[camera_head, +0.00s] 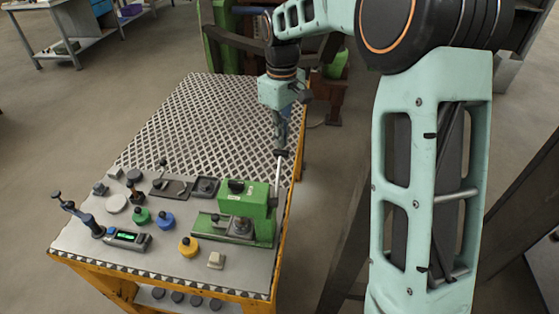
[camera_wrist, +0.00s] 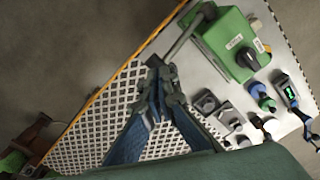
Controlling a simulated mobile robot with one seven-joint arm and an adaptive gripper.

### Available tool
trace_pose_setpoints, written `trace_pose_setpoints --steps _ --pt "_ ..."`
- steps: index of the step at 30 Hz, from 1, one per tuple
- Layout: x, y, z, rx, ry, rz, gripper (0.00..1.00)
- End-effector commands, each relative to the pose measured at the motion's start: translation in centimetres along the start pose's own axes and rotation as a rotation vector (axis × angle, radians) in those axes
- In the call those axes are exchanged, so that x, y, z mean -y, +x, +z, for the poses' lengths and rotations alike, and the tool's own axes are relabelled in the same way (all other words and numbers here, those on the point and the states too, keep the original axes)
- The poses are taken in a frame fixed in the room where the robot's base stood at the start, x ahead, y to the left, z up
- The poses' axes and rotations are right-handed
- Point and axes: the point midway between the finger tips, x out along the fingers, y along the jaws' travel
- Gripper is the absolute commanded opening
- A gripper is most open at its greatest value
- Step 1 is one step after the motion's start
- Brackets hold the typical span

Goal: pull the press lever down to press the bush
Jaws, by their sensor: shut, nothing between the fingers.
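The green press (camera_head: 246,200) stands at the table's right front edge; it also shows in the wrist view (camera_wrist: 235,42). Its lever (camera_head: 278,178) rises upright along the press's right side to a dark end. In the wrist view the lever (camera_wrist: 186,38) runs as a grey rod from the press toward my fingertips. My gripper (camera_head: 280,144) is shut and empty, pointing down at the lever's upper end; its fingers show in the wrist view (camera_wrist: 157,70). I cannot tell whether they touch the lever. A grey round part (camera_head: 242,228) sits under the press head; the bush is not clearly distinguishable.
The table (camera_head: 205,115) has a clear perforated top behind the press.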

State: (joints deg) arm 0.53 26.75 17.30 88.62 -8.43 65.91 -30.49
Motion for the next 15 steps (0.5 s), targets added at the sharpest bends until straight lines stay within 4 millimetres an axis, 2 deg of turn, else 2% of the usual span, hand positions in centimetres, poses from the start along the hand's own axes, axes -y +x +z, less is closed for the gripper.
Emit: trace_pose_setpoints --steps 15 --pt "0.0 1.7 0.0 0.001 0.000 0.000 0.00"
